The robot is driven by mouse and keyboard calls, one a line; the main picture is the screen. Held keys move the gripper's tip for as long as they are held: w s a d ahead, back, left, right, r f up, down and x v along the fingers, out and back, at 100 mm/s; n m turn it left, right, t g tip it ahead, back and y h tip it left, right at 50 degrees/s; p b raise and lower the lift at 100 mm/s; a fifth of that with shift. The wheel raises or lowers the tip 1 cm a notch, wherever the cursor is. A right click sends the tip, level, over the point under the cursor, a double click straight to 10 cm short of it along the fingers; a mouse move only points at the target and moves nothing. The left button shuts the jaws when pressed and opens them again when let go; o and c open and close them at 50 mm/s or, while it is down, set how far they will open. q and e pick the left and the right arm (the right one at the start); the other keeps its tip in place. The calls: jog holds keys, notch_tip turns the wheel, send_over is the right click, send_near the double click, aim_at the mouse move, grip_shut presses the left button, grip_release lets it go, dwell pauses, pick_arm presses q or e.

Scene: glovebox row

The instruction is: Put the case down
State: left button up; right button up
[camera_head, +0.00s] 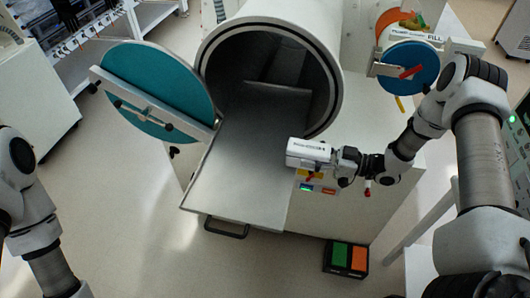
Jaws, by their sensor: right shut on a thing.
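A small white case (308,152) with dark lettering on its side is in the middle of the head view. My right gripper (337,161) comes in from the right and is shut on the case's right end. The case overlaps the right edge of a grey slide-out tray (238,180) in the picture, in front of the round chamber opening. I cannot tell how high it is above the tray. The gripper's fingertips are small and partly hidden. My left arm shows at the left edge, but its gripper is out of view.
The chamber (213,48) is open, its teal round door (158,82) swung left. A control panel (318,188) sits below the case. A blue-capped port (410,68) is at upper right. A pedal box (346,258) stands on the floor. The tray looks bare.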

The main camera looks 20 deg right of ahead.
jog(key=b+x, duration=0.5)
jog(key=x, duration=0.8)
jog(key=shift+a+f, duration=0.15)
jog(key=shift+f+b, duration=0.35)
jog(key=shift+f, duration=0.3)
jog(key=shift+a, duration=0.15)
jog(key=shift+r, duration=0.1)
